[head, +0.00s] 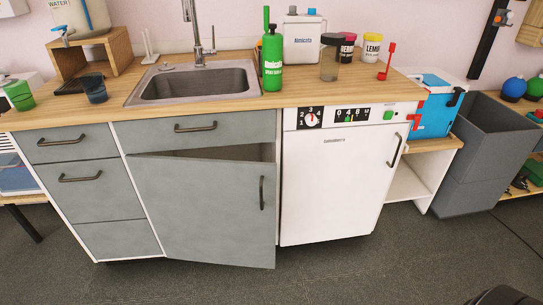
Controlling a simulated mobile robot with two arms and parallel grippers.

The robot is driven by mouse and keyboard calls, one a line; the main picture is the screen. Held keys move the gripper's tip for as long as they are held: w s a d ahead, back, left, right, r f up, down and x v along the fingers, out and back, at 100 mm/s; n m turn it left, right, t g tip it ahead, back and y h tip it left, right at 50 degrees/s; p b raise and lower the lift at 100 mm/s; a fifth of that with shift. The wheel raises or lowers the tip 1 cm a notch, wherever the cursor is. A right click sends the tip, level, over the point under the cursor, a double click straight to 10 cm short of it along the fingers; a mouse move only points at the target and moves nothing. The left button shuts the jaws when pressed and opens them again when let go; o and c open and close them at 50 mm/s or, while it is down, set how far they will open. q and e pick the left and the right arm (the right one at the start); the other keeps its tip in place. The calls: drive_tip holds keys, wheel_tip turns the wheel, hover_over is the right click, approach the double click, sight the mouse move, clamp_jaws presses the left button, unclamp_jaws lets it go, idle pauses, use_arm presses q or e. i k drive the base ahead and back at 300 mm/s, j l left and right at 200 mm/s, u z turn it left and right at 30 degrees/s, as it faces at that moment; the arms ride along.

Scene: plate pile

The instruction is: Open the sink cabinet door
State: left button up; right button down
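The sink cabinet door (205,205) is a grey panel below the sink, in the middle left of the head view. Its dark vertical bar handle (262,193) is near its right edge. The door stands ajar, its right side swung out from the cabinet, with its left side at the frame. A dark gap shows along its top, under the drawer front. The cabinet's inside is mostly hidden. Neither of my grippers is in view, and nothing is seen touching the handle.
A white dishwasher (330,190) stands shut right of the door. A shut grey drawer (235,130) is above the door, and more drawers (82,176) are to the left. The sink (195,82) is in the wooden counter above. The grey floor (330,275) in front looks mostly clear.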

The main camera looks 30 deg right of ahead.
sight(216, 212)
drive_tip(key=i+l+z, duration=0.1)
drive_tip(key=i+l, duration=0.6)
drive_tip(key=i, duration=0.1)
